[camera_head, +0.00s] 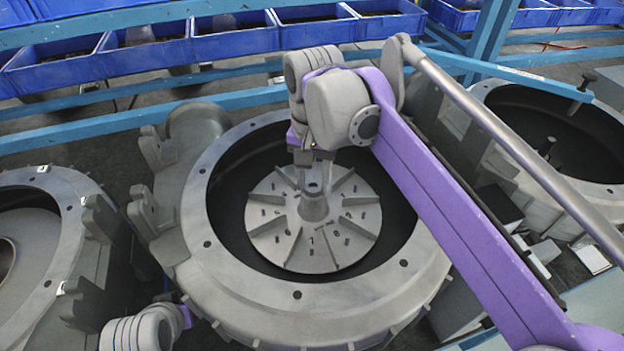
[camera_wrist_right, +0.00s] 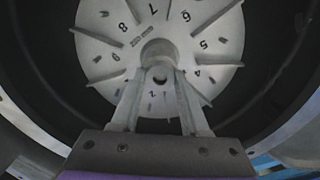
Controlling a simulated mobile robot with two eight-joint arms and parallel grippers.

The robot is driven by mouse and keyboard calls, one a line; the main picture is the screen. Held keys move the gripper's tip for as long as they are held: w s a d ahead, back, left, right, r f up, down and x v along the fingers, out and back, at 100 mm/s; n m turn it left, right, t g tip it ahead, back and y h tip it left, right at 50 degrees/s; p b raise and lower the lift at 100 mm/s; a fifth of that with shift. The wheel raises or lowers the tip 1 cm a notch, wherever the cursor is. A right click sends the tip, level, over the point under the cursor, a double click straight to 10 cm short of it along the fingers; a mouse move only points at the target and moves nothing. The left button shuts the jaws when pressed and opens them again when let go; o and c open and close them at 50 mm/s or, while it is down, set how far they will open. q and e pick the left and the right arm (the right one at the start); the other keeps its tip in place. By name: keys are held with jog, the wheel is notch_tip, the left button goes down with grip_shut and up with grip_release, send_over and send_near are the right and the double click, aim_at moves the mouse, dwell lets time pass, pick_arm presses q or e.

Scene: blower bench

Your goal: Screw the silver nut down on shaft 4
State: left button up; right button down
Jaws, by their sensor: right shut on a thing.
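My right gripper (camera_head: 313,186) reaches down into the middle blower housing (camera_head: 215,275), over the centre of a grey numbered impeller disc (camera_head: 345,250). Its fingers are shut at the hub (camera_head: 314,210). In the right wrist view, the two fingers (camera_wrist_right: 160,76) close on a small grey metal piece at the hub, which I take for the silver nut; the fingers cover most of it. I cannot tell how far down it sits. No label for shaft 4 is readable. Part of my left arm shows at the lower left; its fingers cannot be made out.
Another housing (camera_head: 70,215) stands at the left and a third (camera_head: 590,185) at the right, with a dark interior. The middle housing's wide rim surrounds the impeller. Blue rails (camera_head: 120,120) and blue bins (camera_head: 240,42) run along the back.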

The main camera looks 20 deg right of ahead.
jog(key=m, duration=0.5)
jog(key=shift+d+f, duration=0.1)
jog(key=shift+d, duration=0.1)
jog(key=m, duration=0.4)
jog(key=shift+m, duration=0.3)
jog(key=m, duration=0.4)
jog(key=shift+m, duration=0.3)
jog(key=m, duration=0.6)
jog(key=shift+s, duration=0.1)
jog(key=c, duration=0.7)
grip_release()
jog(key=shift+a, duration=0.1)
